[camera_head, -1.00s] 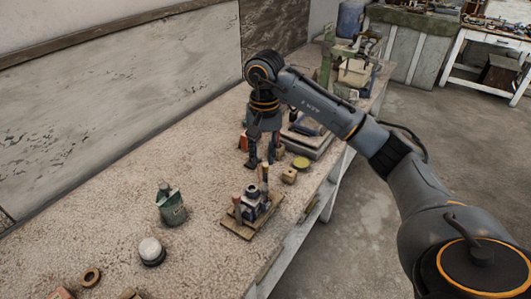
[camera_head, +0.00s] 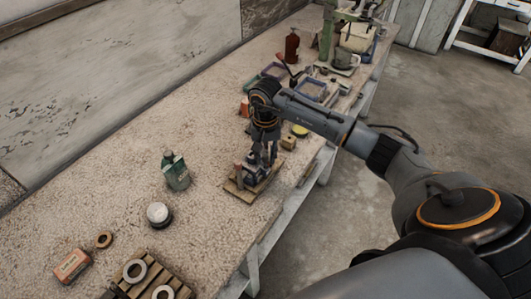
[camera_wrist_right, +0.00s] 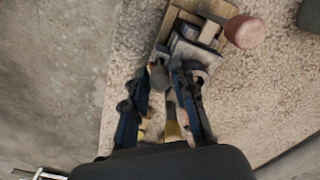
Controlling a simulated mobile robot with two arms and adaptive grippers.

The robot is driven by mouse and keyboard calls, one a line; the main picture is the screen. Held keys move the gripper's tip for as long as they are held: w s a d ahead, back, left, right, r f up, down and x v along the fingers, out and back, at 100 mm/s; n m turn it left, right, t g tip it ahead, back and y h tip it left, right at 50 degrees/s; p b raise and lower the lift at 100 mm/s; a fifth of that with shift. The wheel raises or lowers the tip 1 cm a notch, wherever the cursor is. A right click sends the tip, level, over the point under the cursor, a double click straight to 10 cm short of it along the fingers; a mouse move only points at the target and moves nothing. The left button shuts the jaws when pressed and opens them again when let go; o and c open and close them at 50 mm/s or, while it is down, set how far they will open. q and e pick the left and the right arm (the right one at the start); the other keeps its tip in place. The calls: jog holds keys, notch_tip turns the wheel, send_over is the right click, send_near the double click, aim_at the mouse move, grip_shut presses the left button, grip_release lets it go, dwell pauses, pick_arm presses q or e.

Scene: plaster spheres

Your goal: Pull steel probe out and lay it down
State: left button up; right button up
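A small wooden board (camera_head: 236,191) on the bench carries a grey metal fixture (camera_head: 247,172), partly hidden by my right gripper (camera_head: 266,158). In the wrist view the fixture (camera_wrist_right: 195,50) lies just ahead of my right fingertips (camera_wrist_right: 165,70). The fingers are apart, with a grey rounded end (camera_wrist_right: 158,76) showing between them near the tips; I cannot tell if this is the steel probe or if they touch it. My left gripper is out of view.
A wooden block (camera_head: 289,141) and blue trays (camera_head: 311,88) lie beyond the gripper. The bench middle left is clear.

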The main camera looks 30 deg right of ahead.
jog(key=shift+f, duration=0.2)
jog(key=shift+c, duration=0.3)
grip_shut()
jog(key=shift+c, duration=1.5)
grip_release()
grip_shut()
jog(key=shift+r, duration=0.1)
jog(key=shift+r+p, duration=1.45)
jog(key=shift+r, duration=1.4)
